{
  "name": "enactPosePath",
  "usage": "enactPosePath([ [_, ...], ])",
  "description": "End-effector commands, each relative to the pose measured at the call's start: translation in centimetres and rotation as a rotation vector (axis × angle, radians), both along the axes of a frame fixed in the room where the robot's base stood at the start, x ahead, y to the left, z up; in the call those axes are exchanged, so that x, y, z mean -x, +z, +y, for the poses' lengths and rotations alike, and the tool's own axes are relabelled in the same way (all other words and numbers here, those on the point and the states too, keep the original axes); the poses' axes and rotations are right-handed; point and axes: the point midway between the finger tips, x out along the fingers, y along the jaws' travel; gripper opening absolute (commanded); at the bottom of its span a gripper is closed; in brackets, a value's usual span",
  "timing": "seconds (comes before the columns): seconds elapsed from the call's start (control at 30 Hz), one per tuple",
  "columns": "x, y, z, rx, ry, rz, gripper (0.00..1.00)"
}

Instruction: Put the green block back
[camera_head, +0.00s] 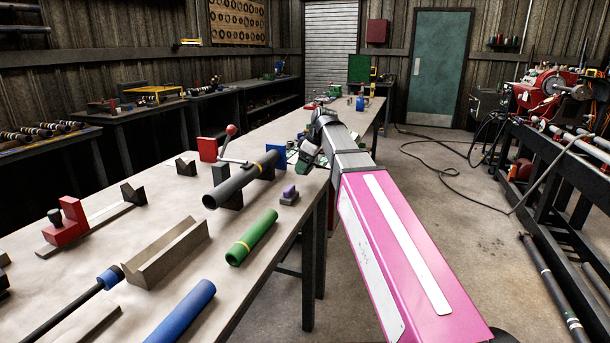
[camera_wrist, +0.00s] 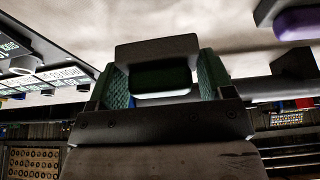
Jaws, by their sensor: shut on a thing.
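My gripper (camera_head: 309,160) is low over the workbench (camera_head: 175,207), just right of the grey tube with a yellow band. In the wrist view, its green-textured pads (camera_wrist: 163,80) are on either side of a block. The block (camera_wrist: 162,75) looks dark green, in shadow, with a grey rim or base (camera_wrist: 157,50) beyond it. The pads are shut on it. In the head view the arm and fingers hide most of the held block. I cannot tell whether it touches the bench.
The grey tube (camera_head: 240,180), red-knobbed clamp (camera_head: 209,149), green cylinder (camera_head: 252,237) and blue cylinder (camera_head: 185,312) crowd the bench. A printed panel (camera_wrist: 35,65) is at wrist-view left.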

Motion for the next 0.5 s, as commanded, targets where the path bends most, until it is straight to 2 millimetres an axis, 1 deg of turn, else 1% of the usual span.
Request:
enactPosePath([
  [0.3,0.1,-3.5,0.0,0.0,0.001,0.001,0.52],
  [0.37,0.1,-3.8,0.0,0.0,0.001,0.001,0.52],
  [0.5,0.0,-3.8,0.0,0.0,0.001,0.0,0.52],
])
